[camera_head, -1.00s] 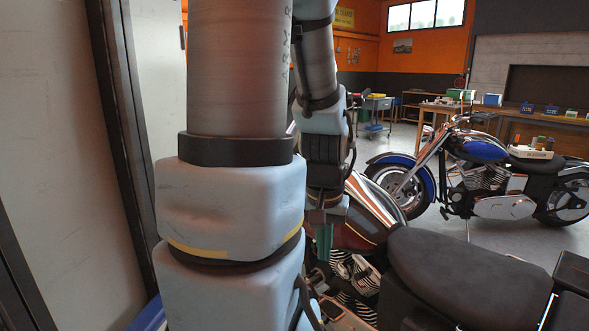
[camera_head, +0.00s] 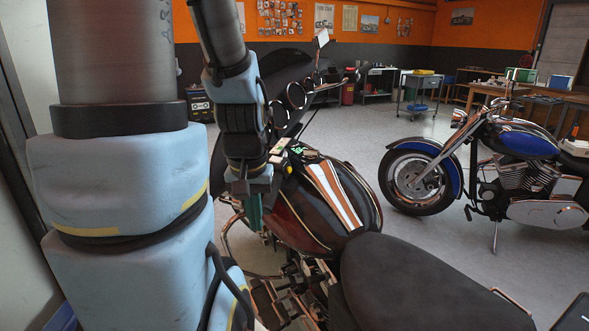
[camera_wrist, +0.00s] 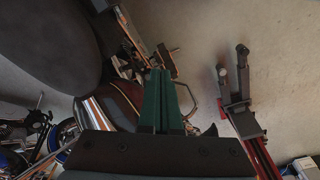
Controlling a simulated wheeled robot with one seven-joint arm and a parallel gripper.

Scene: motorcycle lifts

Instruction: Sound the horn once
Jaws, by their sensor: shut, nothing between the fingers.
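The near motorcycle has a dark red tank (camera_head: 310,205) with white and orange stripes, and a black seat (camera_head: 410,285). Its dark front fairing, round gauges (camera_head: 296,95) and a mirror show beyond the tank. A small part with green and yellow (camera_head: 281,147) sits by the tank's front; I cannot tell whether it is a horn control. No horn can be made out. My gripper (camera_head: 254,215) points down beside the tank's left side, its green fingers shut and empty. In the wrist view the fingers (camera_wrist: 158,75) lie next to the striped tank (camera_wrist: 122,100); contact cannot be told.
A blue motorcycle (camera_head: 525,145) stands to the right across grey floor. A tool cart (camera_head: 418,92) and workbenches stand at the back. A red and grey stand (camera_wrist: 240,105) is on the floor in the wrist view. The floor between the motorcycles is clear.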

